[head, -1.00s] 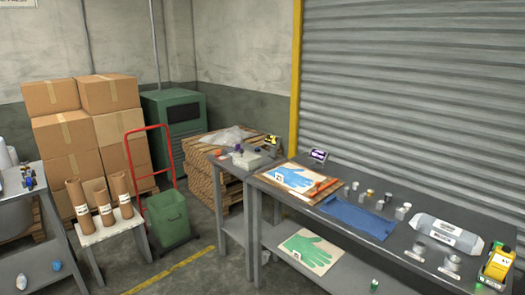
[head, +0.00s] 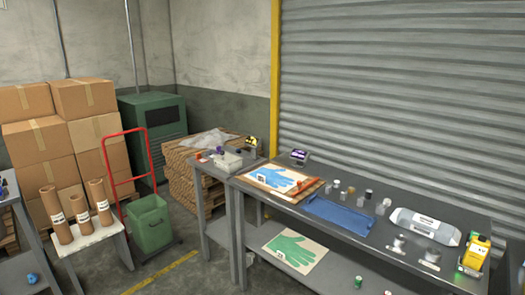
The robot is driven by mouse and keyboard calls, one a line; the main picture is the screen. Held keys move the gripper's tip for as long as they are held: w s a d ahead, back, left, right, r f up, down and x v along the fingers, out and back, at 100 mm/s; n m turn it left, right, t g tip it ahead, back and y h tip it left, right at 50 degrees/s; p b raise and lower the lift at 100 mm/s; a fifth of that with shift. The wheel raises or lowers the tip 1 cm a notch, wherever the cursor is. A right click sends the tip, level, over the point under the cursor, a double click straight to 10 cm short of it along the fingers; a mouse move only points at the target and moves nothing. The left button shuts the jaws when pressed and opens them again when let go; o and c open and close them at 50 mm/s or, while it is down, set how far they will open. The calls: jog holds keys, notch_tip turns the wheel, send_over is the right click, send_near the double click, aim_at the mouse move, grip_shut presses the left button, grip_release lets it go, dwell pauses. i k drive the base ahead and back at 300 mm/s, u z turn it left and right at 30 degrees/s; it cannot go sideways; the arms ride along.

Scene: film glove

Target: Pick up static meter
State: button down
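No label readable here says static meter, so I cannot tell for sure which thing it is. A small dark device with a purple-and-white face (head: 299,156) stands at the back left of the grey workbench. A small black-and-yellow item (head: 252,144) stands farther left, near the pallet stack and the small side table. A larger yellow device with a pale label (head: 474,255) stands at the bench's right end. My gripper is not in view.
The grey workbench (head: 378,233) also bears a board with a blue glove shape (head: 281,178), a blue cloth (head: 340,214), several small jars and a pale pack (head: 424,225). A green bin (head: 150,222) on a red hand truck and cardboard boxes (head: 40,145) stand left. Floor shows in front.

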aim_at(475, 256)
jog(key=z, duration=4.65)
jog(key=i, duration=0.1)
jog(key=u, duration=3.15)
jog(key=i, duration=0.6)
jog(key=z, duration=0.1)
jog(key=k, duration=0.55)
